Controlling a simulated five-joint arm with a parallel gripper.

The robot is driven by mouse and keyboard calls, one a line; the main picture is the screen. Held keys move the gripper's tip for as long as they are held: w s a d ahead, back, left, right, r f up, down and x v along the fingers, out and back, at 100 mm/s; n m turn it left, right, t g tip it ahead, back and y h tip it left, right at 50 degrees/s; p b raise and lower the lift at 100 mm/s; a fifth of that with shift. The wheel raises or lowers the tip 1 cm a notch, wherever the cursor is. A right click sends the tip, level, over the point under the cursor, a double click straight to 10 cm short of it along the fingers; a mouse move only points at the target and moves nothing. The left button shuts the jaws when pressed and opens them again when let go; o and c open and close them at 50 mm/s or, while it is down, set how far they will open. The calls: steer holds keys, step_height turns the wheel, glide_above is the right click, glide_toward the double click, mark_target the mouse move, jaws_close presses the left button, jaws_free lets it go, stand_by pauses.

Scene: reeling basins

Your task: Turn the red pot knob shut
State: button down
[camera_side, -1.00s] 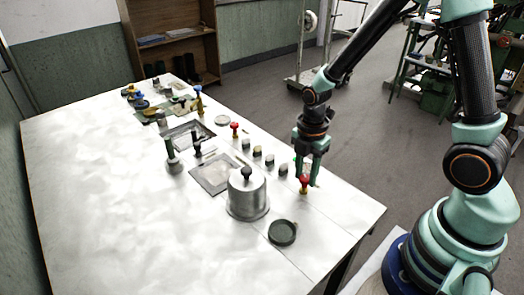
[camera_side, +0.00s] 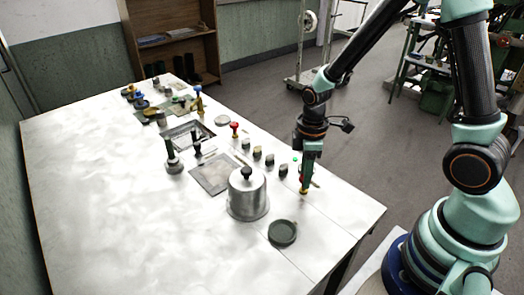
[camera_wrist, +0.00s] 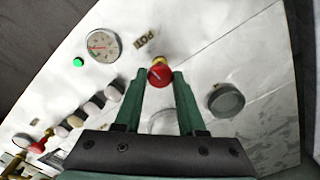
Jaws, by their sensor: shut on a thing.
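The red pot knob (camera_wrist: 159,74) sits between my fingertips in the wrist view, with a small label reading POT (camera_wrist: 145,40) beside it. It has a pale mark on its top. In the side view its brass-coloured base (camera_side: 303,191) shows below my fingers, which hide most of the red part. My gripper (camera_side: 304,182) points down at the table and is shut on the knob. Its two green fingers also show in the wrist view (camera_wrist: 156,78), one on each side of the knob.
A round gauge (camera_wrist: 103,45) and a green light (camera_wrist: 79,62) are near the knob. A metal domed pot (camera_side: 247,197) and a dark round dish (camera_side: 282,232) stand close by. Another red knob (camera_side: 235,127) and several small dark knobs line the table farther back.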

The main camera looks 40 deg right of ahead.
steer(key=shift+m, duration=0.4)
steer(key=c, duration=0.5)
jaws_free()
steer(key=shift+r, duration=0.15)
step_height(320, 180, up, 12)
stand_by(0.4)
steer(key=s+r+m+t, duration=0.5)
steer(key=r+m, duration=0.3)
steer(key=r, duration=0.1)
steer(key=shift+a+m+t, duration=0.25)
steer(key=shift+m+t, duration=0.05)
steer(key=shift+m, duration=0.1)
